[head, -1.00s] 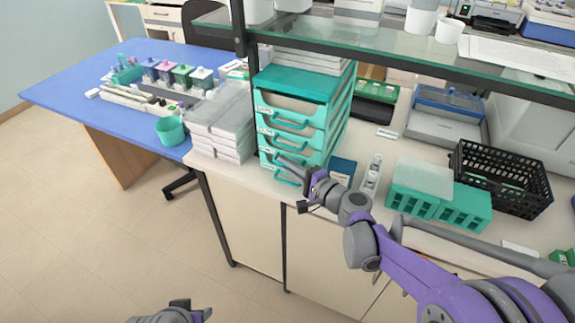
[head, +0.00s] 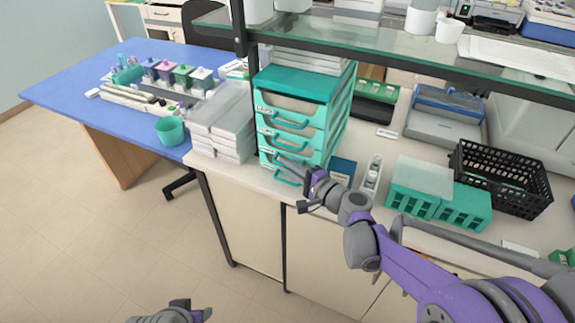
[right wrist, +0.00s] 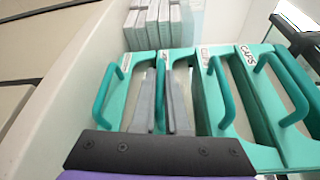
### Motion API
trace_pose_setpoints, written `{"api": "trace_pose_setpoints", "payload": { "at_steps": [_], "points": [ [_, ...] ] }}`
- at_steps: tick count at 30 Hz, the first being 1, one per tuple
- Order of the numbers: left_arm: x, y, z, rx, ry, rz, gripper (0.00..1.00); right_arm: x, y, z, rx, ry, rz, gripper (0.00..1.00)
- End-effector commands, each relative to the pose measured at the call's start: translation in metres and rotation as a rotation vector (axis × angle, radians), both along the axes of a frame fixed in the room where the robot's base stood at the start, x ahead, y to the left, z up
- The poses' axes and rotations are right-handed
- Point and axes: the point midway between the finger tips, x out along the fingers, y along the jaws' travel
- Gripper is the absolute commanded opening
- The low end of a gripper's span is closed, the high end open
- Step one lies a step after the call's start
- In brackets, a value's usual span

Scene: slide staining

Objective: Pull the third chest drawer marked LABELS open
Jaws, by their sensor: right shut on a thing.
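The teal drawer chest (head: 300,85) stands on the bench with several drawers stacked, each with a looped teal handle. The third drawer's handle (right wrist: 160,95) is between the two grey fingers of my right gripper (right wrist: 163,100), which is shut on it. In the head view, my right gripper (head: 288,160) reaches the chest front from the right and covers part of the lower drawers. The third drawer's front looks about level with its neighbours. Its label is hidden behind the fingers; the top drawer's label reads CAPS (right wrist: 247,54). My left gripper (head: 182,310) is low at the bottom edge, its fingers unclear.
Stacked grey-white boxes (head: 222,125) stand just left of the chest. A blue box (head: 342,170), teal racks (head: 418,185) and a black basket (head: 502,178) are to its right. A glass shelf (head: 400,55) hangs above. Open floor lies before the bench.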

Motion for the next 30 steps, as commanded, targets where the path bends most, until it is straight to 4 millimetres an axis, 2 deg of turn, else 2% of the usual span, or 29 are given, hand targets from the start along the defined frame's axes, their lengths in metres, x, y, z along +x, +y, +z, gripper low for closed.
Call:
{"api": "trace_pose_setpoints", "payload": {
  "at_steps": [5,11,24,30],
  "points": [
    [0.0,0.0,0.0,0.0,0.0,0.0,0.5,-0.003,0.002,0.0,0.0,0.0,0.0,0.0],
    [0.0,0.0,0.001,0.0,0.0,0.0,0.5,-0.024,0.014,0.0,0.0,0.001,0.002,0.0],
    [0.001,0.0,0.006,0.0,-0.002,0.0,0.5,-0.107,0.062,0.0,0.001,0.0,0.004,0.0],
    [0.001,0.0,0.008,0.0,-0.003,0.0,0.5,-0.135,0.078,0.0,-0.001,0.0,0.003,0.0]
  ]
}}
